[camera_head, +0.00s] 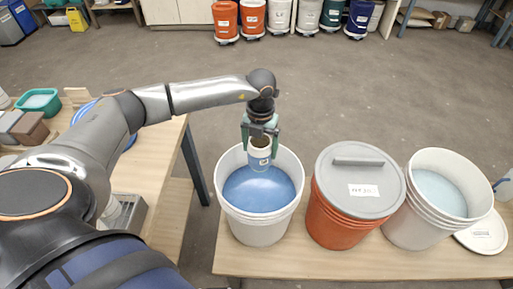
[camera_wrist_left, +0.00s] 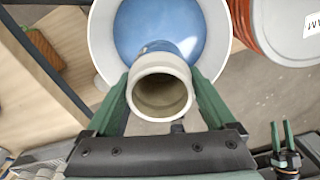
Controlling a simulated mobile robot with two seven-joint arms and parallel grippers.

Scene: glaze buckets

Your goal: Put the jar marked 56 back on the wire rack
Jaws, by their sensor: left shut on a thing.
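In the left wrist view the jar's open rim (camera_wrist_left: 160,69) sits between the green fingers, and the inside looks empty. I cannot tell whether the jar's base touches the glaze. My right gripper (camera_wrist_left: 282,134) shows small at the lower right of that view, its fingers apart and empty. I cannot clearly make out the wire rack.
An orange bucket with a grey lid (camera_head: 360,178) and a white bucket of pale glaze (camera_head: 447,186) stand to the right on the low bench. A white lid (camera_head: 482,233) lies beside them. A wooden table (camera_head: 160,165) with bricks and a green tub (camera_head: 40,101) is left.

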